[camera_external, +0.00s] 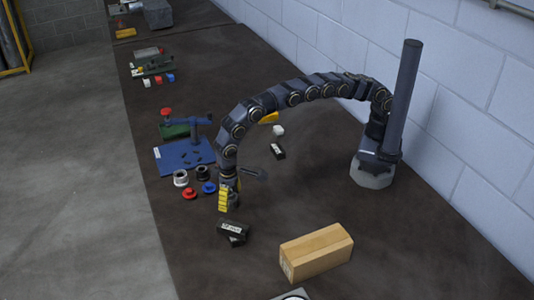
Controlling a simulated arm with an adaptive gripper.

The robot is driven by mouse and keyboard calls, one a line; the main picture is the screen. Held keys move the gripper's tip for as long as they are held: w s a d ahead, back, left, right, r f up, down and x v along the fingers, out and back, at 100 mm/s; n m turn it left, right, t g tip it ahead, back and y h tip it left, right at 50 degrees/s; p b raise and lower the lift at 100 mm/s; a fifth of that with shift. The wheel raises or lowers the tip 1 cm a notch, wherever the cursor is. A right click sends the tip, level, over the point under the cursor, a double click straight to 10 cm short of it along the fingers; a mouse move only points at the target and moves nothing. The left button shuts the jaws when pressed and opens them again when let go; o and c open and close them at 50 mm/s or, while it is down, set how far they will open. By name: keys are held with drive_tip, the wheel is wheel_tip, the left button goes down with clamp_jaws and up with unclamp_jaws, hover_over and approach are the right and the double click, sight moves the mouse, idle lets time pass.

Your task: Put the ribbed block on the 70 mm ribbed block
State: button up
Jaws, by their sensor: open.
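Two small dark blocks with pale markings lie together near the front; the upper one (231,227) overlaps the lower one (237,241), at a slight angle to it. A third dark block (278,151) with a pale marking lies alone farther back. They are too small to make out ribs or tell which is 70 mm. My gripper (229,208), with yellow fingers, points down just behind the front pair and is open. It appears apart from them, and I see nothing between its fingers.
A cardboard-coloured box (316,252) stands at the front right. A blue plate (184,156) with a blue fixture, rings and red and blue round parts lies left of my gripper. A white piece (278,130) lies under my arm. The table right of my gripper is mostly clear.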

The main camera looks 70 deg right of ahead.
drive_tip(key=w+d+r, duration=0.1)
drive_tip(key=d+r, duration=0.4)
drive_tip(key=d, duration=0.4)
drive_tip(key=d+r+h, duration=0.1)
drive_tip(key=d+r, duration=0.3)
drive_tip(key=d, duration=0.5)
drive_tip(key=w+d+r, duration=0.1)
drive_tip(key=d+r, duration=0.4)
drive_tip(key=d, duration=0.4)
drive_tip(key=s+d+r+g, duration=0.1)
drive_tip(key=s+d+r, duration=0.2)
drive_tip(key=s+d, duration=0.95)
drive_tip(key=s+d+f+y, duration=0.1)
drive_tip(key=s+d, duration=0.4)
drive_tip(key=s, duration=0.7)
drive_tip(key=shift+s+d+f+g, duration=0.2)
drive_tip(key=shift+s+f+g, duration=0.15)
drive_tip(key=shift+f, duration=0.2)
